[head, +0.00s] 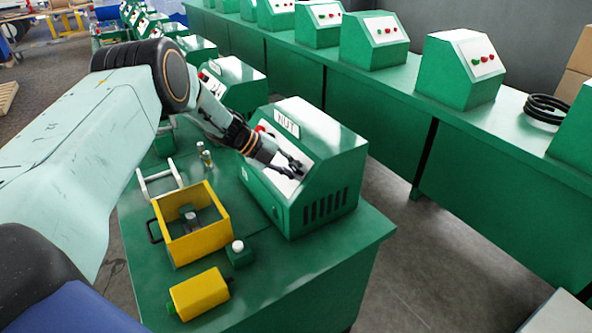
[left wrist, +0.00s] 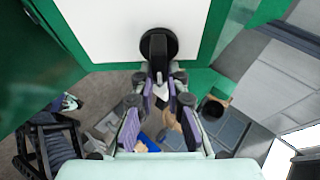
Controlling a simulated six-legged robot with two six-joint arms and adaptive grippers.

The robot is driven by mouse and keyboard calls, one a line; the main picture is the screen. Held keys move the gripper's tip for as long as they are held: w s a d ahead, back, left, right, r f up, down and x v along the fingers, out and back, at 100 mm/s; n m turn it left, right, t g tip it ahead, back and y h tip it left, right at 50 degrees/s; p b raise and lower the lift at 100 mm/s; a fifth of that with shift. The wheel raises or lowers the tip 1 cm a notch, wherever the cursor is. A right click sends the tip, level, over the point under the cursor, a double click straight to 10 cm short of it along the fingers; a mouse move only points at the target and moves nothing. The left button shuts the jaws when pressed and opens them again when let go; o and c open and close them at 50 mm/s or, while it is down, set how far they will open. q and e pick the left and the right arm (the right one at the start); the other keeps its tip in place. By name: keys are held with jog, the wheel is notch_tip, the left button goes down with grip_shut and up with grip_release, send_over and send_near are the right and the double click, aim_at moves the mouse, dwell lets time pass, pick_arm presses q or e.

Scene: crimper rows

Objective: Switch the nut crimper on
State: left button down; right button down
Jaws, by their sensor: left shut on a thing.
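The nut crimper (head: 322,185) is a green box with a sloped white front panel and a label on top that seems to read NUT. It stands on the green bench. My left gripper (head: 296,168) is at the lower part of that panel. In the left wrist view the white panel (left wrist: 105,30) carries a round black switch (left wrist: 158,36) with a black handle bar. The fingers of my left gripper (left wrist: 159,88) are shut on that handle. The gripper hides part of the panel in the head view. A red button (head: 261,128) shows beside the wrist. My right gripper is not in view.
A yellow open box (head: 224,238) with a device inside, a yellow block (head: 200,293) and a small green box with a white button (head: 238,252) stand left of the crimper. More green machines (head: 460,70) line the benches behind. The bench's front right corner is clear.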

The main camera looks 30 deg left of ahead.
pick_arm(q)
jog(key=c, duration=1.4)
grip_release()
jog(key=shift+w+a+r, duration=0.15)
jog(key=shift+w+a, duration=0.05)
jog(key=shift+a, duration=0.15)
jog(key=shift+o, duration=0.2)
jog(key=shift+w+a+f, duration=0.1)
jog(key=shift+w+f, duration=0.05)
jog(key=shift+f, duration=0.15)
jog(key=shift+s+d+r, duration=0.25)
jog(key=shift+s, duration=0.05)
jog(key=v, duration=1.1)
jog(key=shift+a, duration=0.4)
jog(key=shift+r, duration=0.1)
jog(key=shift+s+d+r, duration=0.1)
jog(key=shift+s+r, duration=0.05)
jog(key=shift+s, duration=0.05)
